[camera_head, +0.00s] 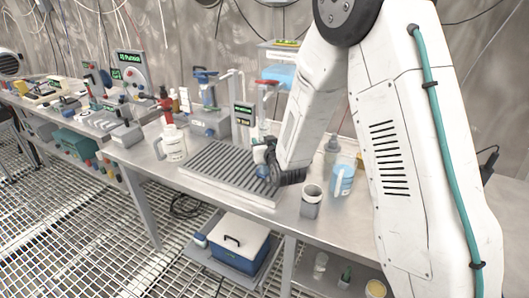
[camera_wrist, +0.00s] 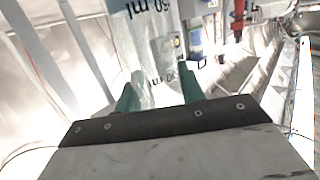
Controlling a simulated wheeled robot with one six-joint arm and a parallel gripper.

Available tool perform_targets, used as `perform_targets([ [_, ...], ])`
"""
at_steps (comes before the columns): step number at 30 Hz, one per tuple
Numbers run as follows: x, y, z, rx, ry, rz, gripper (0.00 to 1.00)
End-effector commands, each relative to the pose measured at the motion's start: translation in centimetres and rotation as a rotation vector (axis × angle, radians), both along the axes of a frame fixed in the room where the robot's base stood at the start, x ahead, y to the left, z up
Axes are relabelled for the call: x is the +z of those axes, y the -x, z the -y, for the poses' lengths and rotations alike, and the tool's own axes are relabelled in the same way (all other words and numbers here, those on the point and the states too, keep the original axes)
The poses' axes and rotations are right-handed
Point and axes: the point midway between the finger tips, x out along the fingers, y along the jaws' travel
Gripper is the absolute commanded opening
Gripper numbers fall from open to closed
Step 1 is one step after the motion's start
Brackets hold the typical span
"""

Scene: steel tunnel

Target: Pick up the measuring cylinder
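The measuring cylinder (camera_wrist: 155,45) is clear with dark "ml" markings that read upside down in the wrist view. Its near part lies between the two teal fingers of my gripper (camera_wrist: 158,92), and its far part runs out of the top of the picture. The fingers stand apart, one on each side of it. I cannot tell whether they touch it. In the head view my gripper (camera_head: 268,172) is low over the right end of the grey slatted rack, partly hidden by my arm. I cannot make out the cylinder clearly there.
A slatted rack (camera_head: 215,166) lies on the steel bench. A white jug (camera_head: 173,146) stands left of it. A metal cup (camera_head: 311,203) and a blue-marked beaker (camera_head: 342,182) stand close to the right. A blue cool box (camera_head: 238,248) sits below. Bench front right is partly clear.

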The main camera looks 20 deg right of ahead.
Motion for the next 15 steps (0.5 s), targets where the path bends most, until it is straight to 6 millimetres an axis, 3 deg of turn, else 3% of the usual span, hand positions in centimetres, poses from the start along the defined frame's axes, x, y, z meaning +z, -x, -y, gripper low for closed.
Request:
perform_targets([
  [1, -0.01, 0.01, 0.0, 0.0, 0.0, 0.0, 0.2],
  [2, -0.01, 0.01, -0.01, 0.0, 0.0, 0.0, 0.14],
  [15, 0.57, 0.0, -0.02, 0.0, 0.0, 0.002, 0.14],
])
